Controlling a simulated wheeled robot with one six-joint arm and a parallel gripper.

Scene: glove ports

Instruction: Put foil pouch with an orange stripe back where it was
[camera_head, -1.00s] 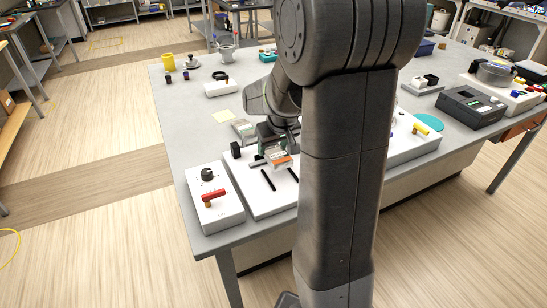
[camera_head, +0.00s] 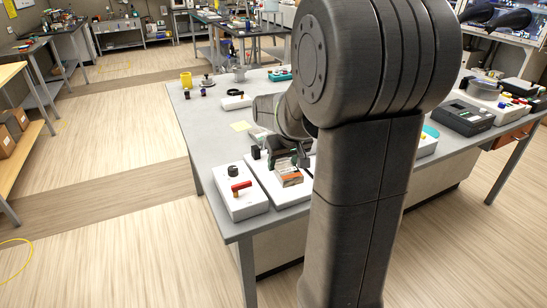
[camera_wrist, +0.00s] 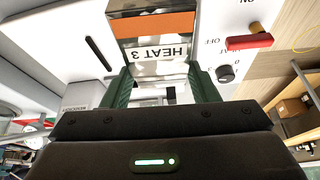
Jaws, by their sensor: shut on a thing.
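The foil pouch (camera_wrist: 150,60) has an orange stripe and a white label reading HEAT 3. My gripper (camera_wrist: 163,82) is shut on it, its green fingers on either side of the pouch's near end. In the head view the pouch (camera_head: 290,180) hangs from my gripper (camera_head: 288,163) over a white panel (camera_head: 262,180) near the table's front left. A dark slot (camera_wrist: 99,53) in the panel shows beside the pouch in the wrist view. Whether the pouch touches the panel I cannot tell. My arm hides part of the panel.
A white box with a red handle (camera_head: 241,186) and black knob (camera_head: 233,171) stands just left of the panel. A small black block (camera_head: 255,153) stands at the panel's back. A yellow mug (camera_head: 186,79) and small dark items stand farther back. The table's left middle is mostly clear.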

